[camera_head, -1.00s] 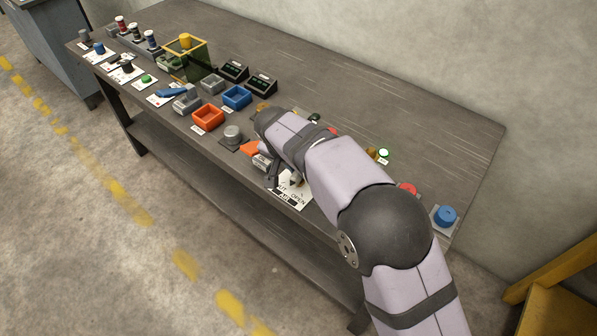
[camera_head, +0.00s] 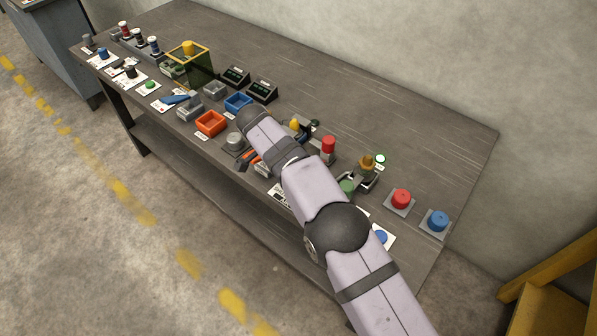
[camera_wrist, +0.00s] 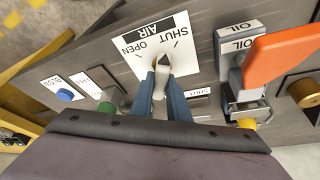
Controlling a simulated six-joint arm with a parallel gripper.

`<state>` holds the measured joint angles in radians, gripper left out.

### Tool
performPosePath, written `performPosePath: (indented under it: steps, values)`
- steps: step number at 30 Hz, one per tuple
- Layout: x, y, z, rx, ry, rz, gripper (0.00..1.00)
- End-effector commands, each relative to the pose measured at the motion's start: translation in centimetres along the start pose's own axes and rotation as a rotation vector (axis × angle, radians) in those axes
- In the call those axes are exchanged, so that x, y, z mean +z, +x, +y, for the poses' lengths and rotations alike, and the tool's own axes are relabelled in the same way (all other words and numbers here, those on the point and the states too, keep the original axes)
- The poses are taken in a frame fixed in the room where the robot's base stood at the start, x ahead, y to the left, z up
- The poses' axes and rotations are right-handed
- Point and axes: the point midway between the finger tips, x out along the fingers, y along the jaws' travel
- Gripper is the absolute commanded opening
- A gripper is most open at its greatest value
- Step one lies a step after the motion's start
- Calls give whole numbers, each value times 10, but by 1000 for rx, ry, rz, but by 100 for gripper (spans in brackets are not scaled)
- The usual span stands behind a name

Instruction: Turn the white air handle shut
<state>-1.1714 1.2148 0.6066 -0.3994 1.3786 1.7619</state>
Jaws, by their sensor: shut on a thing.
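The white air handle (camera_wrist: 161,60) stands on a white plate (camera_wrist: 180,66) marked SHUT, OPEN and AIR in the wrist view. Its dark pointed tip lies between the OPEN and SHUT words. My gripper (camera_wrist: 162,78) has its two blue-grey fingers shut on the handle, one on each side. In the head view my arm hides the gripper and the handle, and only a sliver of the air plate (camera_head: 279,194) shows.
An orange handle (camera_wrist: 283,57) on a block marked OIL stands close to the right of my gripper in the wrist view. A blue button (camera_wrist: 65,95) and a green knob (camera_wrist: 106,108) are to the left. Red (camera_head: 401,198) and blue (camera_head: 438,221) knobs stand at the bench's right end.

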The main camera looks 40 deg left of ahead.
Motion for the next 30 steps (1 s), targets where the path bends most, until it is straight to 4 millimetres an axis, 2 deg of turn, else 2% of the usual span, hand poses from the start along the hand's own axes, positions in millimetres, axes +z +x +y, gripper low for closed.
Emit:
performPosePath:
  steps: [18, 19, 21, 30]
  values:
    - [1, 0, 0, 14, 33, -3, 0]
    - [1, 0, 0, 14, 32, -4, 17]
    - [1, 0, 0, 14, 32, -3, 34]
    - [0, 0, 0, 13, 32, -2, 34]
